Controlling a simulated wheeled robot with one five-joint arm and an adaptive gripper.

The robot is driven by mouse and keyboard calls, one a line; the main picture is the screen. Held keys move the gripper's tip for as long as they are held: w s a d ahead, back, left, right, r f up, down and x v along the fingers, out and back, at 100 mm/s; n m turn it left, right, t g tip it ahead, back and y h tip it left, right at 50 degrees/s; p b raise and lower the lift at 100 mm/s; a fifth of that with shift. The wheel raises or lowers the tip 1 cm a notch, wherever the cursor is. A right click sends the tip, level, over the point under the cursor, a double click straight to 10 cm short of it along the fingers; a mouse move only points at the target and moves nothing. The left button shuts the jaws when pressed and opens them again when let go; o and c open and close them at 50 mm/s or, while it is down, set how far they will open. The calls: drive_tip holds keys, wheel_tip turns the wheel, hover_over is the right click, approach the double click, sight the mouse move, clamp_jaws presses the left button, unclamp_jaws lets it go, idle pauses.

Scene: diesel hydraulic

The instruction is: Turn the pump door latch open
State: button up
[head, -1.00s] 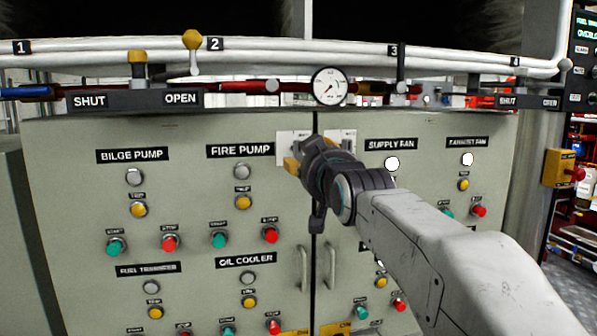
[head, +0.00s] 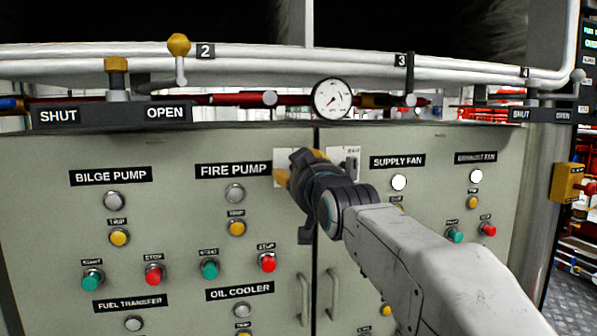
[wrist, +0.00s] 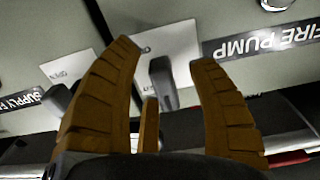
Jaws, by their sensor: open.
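The pump door latch shows in the wrist view as a dark grey lever (wrist: 162,80) on a white plate beside the FIRE PUMP label (wrist: 265,42). In the head view its white plate (head: 281,156) is at the top right corner of the left door, and the lever is hidden behind my gripper. My gripper (head: 292,175) is in front of this plate. In the wrist view my gripper (wrist: 165,62) is open, its orange fingers on either side of the lever. I see gaps on both sides; contact is not visible.
A second dark lever (wrist: 60,97) on its own white plate (head: 350,158) is on the right door, close to my gripper. Two vertical door handles (head: 304,298) are below. A gauge (head: 332,98) and pipes run above the cabinet. Buttons and lamps cover both doors.

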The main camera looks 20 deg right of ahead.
drive_tip(key=shift+c, duration=0.4)
drive_tip(key=shift+s, duration=0.1)
clamp_jaws()
drive_tip(key=shift+m, duration=0.3)
drive_tip(key=m+b, duration=0.2)
drive_tip(key=shift+f+m, duration=0.15)
drive_tip(key=shift+m, duration=0.15)
drive_tip(key=m+b, duration=0.1)
drive_tip(key=m, duration=0.4)
drive_tip(key=shift+a, duration=0.15)
drive_tip(key=m, duration=0.4)
drive_tip(key=shift+a+m, duration=0.1)
drive_tip(key=shift+m, duration=0.3)
drive_tip(key=m, duration=0.4)
drive_tip(key=shift+m, duration=0.4)
